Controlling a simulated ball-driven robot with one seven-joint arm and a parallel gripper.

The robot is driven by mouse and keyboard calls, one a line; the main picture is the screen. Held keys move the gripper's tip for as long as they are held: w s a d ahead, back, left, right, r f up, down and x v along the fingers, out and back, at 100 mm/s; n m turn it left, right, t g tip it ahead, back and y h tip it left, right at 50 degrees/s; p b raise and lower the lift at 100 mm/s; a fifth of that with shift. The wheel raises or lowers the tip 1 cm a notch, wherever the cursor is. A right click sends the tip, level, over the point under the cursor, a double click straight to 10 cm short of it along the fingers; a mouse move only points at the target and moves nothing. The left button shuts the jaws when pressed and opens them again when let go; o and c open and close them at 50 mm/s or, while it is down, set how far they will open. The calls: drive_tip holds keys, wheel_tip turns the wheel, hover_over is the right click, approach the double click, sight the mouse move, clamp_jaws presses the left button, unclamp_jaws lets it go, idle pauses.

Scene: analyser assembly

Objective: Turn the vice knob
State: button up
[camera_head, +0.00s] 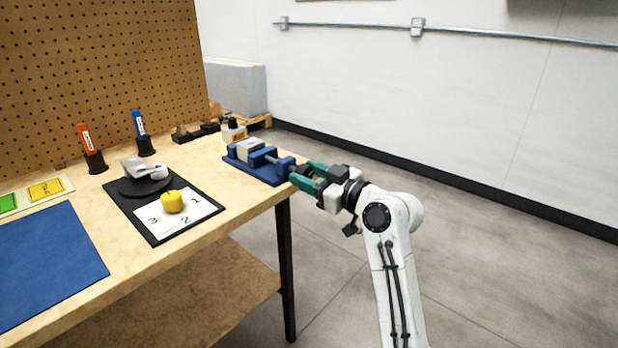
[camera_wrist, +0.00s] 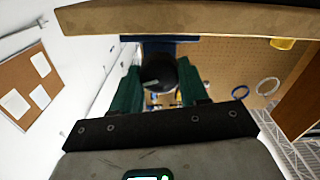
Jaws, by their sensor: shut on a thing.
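The blue vice (camera_head: 262,155) sits on a blue base at the far right corner of the workbench, with a silvery block in its jaws. Its knob (camera_head: 285,164) sticks out at the right end, toward my arm. My gripper (camera_head: 302,173) has green fingers and reaches the knob from the right, beyond the table edge. In the wrist view the dark round knob (camera_wrist: 158,72) lies between the two green fingers of my gripper (camera_wrist: 159,84). The fingers are shut on it. The far side of the knob is hidden.
The workbench (camera_head: 120,262) has its right edge just below the vice. A small white bottle (camera_head: 233,130) stands close behind the vice. The floor at right is clear.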

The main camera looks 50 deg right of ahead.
drive_tip(key=shift+f, duration=0.15)
drive_tip(key=o, duration=1)
drive_tip(key=shift+o, duration=0.2)
drive_tip(key=shift+s, duration=0.1)
drive_tip(key=s+p, duration=0.2)
drive_tip(key=s, duration=0.8)
drive_tip(key=shift+s+d, duration=0.2)
drive_tip(key=shift+s, duration=0.1)
